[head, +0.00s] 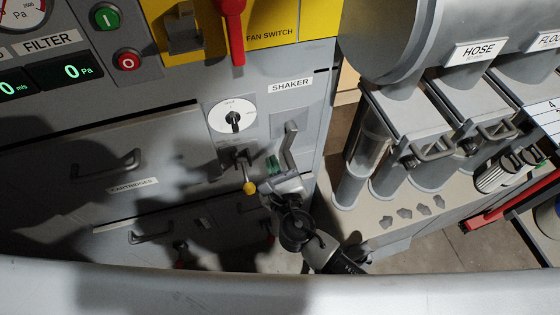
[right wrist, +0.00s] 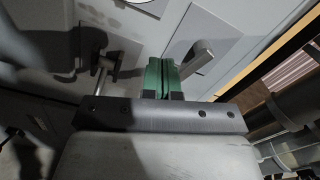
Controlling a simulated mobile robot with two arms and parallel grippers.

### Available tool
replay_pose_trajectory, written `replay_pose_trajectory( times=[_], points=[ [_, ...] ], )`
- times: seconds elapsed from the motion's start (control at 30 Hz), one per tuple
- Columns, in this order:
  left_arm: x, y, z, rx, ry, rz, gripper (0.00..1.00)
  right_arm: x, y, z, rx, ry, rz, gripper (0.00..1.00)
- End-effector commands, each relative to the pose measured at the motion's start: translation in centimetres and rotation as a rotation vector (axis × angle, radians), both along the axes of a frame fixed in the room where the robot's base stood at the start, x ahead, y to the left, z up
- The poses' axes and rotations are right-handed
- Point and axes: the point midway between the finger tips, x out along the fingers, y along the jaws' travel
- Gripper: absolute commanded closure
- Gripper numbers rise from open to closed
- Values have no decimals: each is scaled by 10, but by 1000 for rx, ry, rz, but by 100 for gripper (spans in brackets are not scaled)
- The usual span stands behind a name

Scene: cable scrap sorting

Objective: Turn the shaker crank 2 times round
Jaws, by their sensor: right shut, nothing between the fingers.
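The shaker crank (head: 289,146) is a grey arm on a plate under the SHAKER label (head: 290,85), on the right part of the grey machine front. In the right wrist view the crank (right wrist: 196,60) shows as a grey bar just right of the fingertips. My right gripper (head: 273,164) is close by on the crank's left, with green fingertips pressed together and nothing between them. The fingertips (right wrist: 162,76) also show in the right wrist view. I cannot tell whether they touch the crank. My left gripper is not in view.
A lever with a yellow knob (head: 249,188) and a white dial (head: 232,119) are left of the crank. Drawer handles (head: 107,163) stick out further left. Hose cylinders and clamps (head: 430,150) stand to the right. A red fan switch lever (head: 234,30) hangs above.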

Motion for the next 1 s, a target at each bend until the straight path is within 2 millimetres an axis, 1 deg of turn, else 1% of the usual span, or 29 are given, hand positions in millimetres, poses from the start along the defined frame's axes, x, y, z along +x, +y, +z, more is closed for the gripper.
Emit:
replay_pose_trajectory(
  times=[0.03, 0.2, 0.4, 0.6, 1.0],
  points=[
    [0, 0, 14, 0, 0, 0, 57, 0, 1, 14, 0, -1, -1, 100],
    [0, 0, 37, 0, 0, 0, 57, 2, -4, 36, -1, -3, 0, 100],
    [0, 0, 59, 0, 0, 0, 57, 6, -16, 56, -2, -4, -1, 100],
    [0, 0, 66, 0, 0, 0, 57, 9, -26, 62, 1, -5, -2, 100],
    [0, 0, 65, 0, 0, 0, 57, 10, -28, 62, 1, -5, -2, 100]
  ],
)
